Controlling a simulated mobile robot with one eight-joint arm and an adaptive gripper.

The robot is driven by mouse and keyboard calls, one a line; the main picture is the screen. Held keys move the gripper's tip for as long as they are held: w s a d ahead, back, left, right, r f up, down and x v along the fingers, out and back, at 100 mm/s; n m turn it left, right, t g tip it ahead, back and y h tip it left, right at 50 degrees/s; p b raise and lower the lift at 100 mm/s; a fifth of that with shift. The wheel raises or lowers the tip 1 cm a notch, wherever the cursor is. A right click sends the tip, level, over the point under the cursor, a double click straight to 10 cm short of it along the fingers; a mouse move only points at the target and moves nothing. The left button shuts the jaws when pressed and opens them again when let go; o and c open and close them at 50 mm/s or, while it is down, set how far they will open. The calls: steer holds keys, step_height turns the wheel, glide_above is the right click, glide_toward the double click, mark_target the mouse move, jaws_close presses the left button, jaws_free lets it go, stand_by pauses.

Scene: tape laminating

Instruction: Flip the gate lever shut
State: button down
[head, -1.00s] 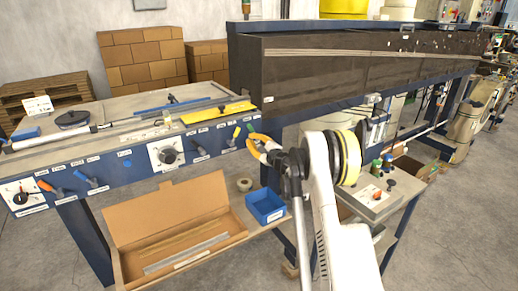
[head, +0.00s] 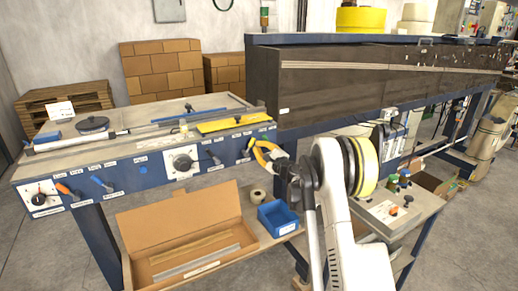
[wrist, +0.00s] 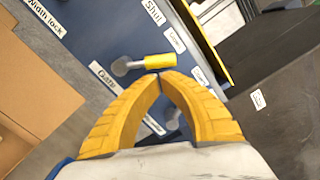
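The lever with a yellow handle (wrist: 158,61) sits on the blue front panel (wrist: 90,40), its grey pivot to the left of the handle in the wrist view. One label near it seems to read "Gate" and another "Shut". In the head view the lever (head: 250,143) is small at the panel's right end. My yellow-fingered gripper (wrist: 160,76) is shut, its tips together right at the handle's near side. Whether they touch it I cannot tell. Nothing shows held between the fingers. A dark part between the fingers is mostly hidden.
The panel belongs to a bench with more knobs (head: 182,162) and levers. Below it are an open cardboard box (head: 182,225), a tape roll (head: 257,196) and a blue bin (head: 279,217). A dark trough (head: 330,85) stands to the right.

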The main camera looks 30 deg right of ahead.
steer(key=shift+a+r+n, duration=0.3)
steer(key=shift+r+n, duration=0.1)
steer(key=shift+n, duration=0.6)
steer(key=n, duration=0.1)
steer(key=a+r+n, duration=0.1)
steer(key=n, duration=0.1)
steer(key=shift+a+r+n, duration=0.15)
steer(key=shift+a+n, duration=0.1)
steer(key=shift+n, duration=0.15)
steer(key=a+n, duration=0.1)
steer(key=n, duration=0.1)
steer(key=a+n, duration=0.1)
steer(key=n, duration=0.1)
steer(key=shift+a+r+n, duration=0.1)
steer(key=shift+r+n, duration=0.2)
steer(key=shift+r, duration=0.05)
steer(key=shift+a, duration=0.3)
steer(key=shift+a, duration=0.1)
steer(key=shift+r, duration=0.1)
